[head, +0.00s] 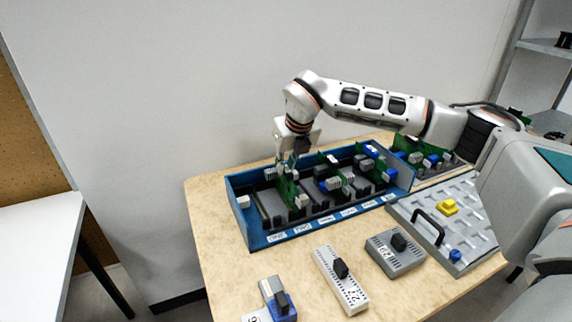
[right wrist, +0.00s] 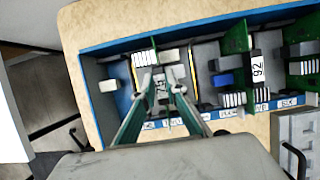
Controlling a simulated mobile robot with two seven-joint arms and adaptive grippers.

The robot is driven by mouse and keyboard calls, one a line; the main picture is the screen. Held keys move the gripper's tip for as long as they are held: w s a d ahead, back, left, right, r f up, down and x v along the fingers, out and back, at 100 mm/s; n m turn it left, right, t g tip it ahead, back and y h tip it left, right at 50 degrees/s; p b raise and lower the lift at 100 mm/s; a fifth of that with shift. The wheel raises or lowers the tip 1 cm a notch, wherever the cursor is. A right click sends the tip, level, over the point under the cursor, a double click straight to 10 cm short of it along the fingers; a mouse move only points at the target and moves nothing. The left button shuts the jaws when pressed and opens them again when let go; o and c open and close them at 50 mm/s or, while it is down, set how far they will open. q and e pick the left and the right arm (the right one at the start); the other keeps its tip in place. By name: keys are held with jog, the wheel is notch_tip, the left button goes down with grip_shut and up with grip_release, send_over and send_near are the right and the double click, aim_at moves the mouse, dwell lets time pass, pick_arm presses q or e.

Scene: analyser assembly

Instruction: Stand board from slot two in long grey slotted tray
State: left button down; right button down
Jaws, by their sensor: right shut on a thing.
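A blue crate (head: 247,232) on the wooden table holds several green boards in labelled slots; its blue wall also shows in the right wrist view (right wrist: 92,100). My right gripper (head: 287,166) reaches down into the crate's left part and is shut on the top of the leftmost green board (head: 288,190). That board stands upright, in line with the label that seems to read TWO. In the right wrist view the fingertips (right wrist: 163,88) cover part of it. A grey holder (head: 432,170) with green boards, perhaps the long slotted tray, lies at the back right. My left gripper is not in view.
More boards (head: 342,178) stand to the right in the crate. A grey sloped panel (head: 425,235) with a black handle and yellow and blue parts stands at the right. Several grey and white modules (head: 340,280) lie in front. A wall is behind.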

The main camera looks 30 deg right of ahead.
jog(key=c, duration=2)
grip_release()
jog(key=shift+o, duration=0.8)
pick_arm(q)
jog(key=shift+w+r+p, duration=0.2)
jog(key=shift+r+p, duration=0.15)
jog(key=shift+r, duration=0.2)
pick_arm(e)
jog(key=shift+r, duration=0.2)
